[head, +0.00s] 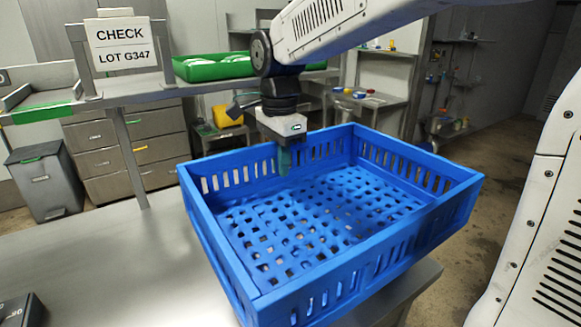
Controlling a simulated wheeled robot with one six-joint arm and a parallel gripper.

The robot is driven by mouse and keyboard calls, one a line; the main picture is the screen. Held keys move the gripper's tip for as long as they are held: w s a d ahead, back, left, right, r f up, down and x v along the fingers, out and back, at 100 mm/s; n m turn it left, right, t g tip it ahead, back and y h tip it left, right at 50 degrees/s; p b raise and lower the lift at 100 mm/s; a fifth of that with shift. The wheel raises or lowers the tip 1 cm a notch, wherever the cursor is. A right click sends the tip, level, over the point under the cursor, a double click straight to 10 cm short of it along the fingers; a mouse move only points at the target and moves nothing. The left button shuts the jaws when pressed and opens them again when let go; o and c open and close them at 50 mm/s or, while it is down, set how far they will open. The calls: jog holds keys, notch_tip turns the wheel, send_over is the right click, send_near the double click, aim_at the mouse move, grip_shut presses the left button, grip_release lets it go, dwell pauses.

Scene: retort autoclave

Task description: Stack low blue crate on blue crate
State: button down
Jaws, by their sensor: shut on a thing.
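A low blue crate (330,270) with slotted walls and a lattice floor fills the middle of the head view. It is empty and right way up, at the right end of the steel table. My gripper (284,160) points down at the crate's far wall and is shut on that wall, one teal finger showing inside the crate. The other finger is hidden behind the wall. I cannot tell whether the crate rests on something or hangs above the table. No second blue crate can be made out; anything under this one is hidden.
The steel table (110,255) is bare at left, with a dark device (22,311) at its front left corner. Behind stands a raised shelf with a "CHECK LOT G347" sign (124,44) and a green tray (215,68). A grey bin (45,180) and drawers stand beyond.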

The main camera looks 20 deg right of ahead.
jog(key=w+d, duration=0.1)
jog(key=w, duration=0.2)
jog(key=w+d, duration=0.2)
jog(key=w, duration=0.2)
jog(key=w+d+f, duration=0.1)
jog(key=w, duration=0.3)
jog(key=shift+d, duration=0.35)
jog(key=shift+f, duration=1.9)
jog(key=c, duration=1.5)
grip_release()
notch_tip(320, 180, up, 12)
jog(key=shift+r, duration=0.15)
